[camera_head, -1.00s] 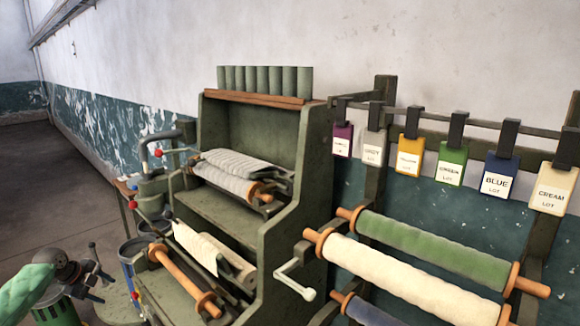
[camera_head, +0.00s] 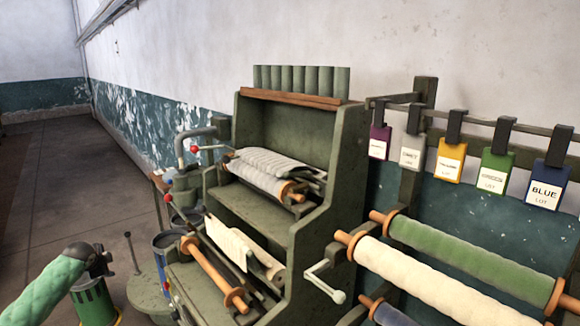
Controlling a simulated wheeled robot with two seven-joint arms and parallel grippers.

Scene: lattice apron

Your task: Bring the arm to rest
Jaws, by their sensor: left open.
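My left arm comes in at the lower left in a light green quilted sleeve (camera_head: 45,292). My left gripper (camera_head: 106,262), dark grey, is at the end of it, open, with nothing seen between its fingers. It is small in the picture, and its fingers partly overlap each other. It shows above a green ribbed bin (camera_head: 95,303), in front of the grey floor and left of the machine. I cannot tell how far it is from the bin. My right gripper is not in view.
A green machine frame (camera_head: 325,225) with cloth rolls stands at centre. A roller rack with a green roll (camera_head: 470,255) and a cream roll (camera_head: 430,278) is at right, below hanging colour cards. A round-based stand (camera_head: 150,290) is beside the bin. Open floor (camera_head: 60,190) lies at left.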

